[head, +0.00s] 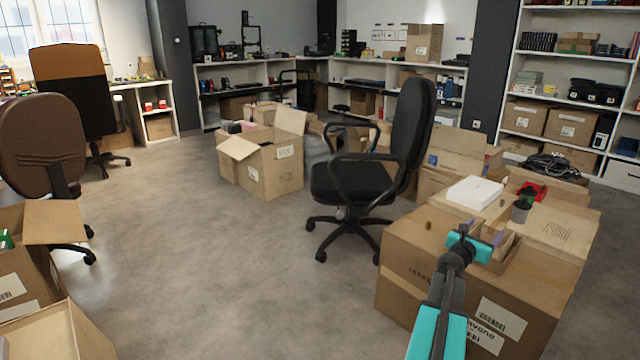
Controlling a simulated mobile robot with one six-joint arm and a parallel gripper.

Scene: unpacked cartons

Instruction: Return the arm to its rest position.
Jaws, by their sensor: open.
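My arm, with teal and dark grey links, rises from the bottom right of the head view. My gripper (481,234) is at its end, over the top of a large closed carton (405,262). Its purple-tipped fingers are apart, and I see nothing held between them. A small open cardboard box (507,248) is just beyond and to the right of the gripper. The gripper hides part of the carton top, and I cannot tell whether it touches anything.
On the cartons are a white box (475,192), a dark pot (521,210), a red object (533,192) and a small brown cylinder (429,225). A black office chair (345,181) stands to the left. Open floor (220,260) lies farther left.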

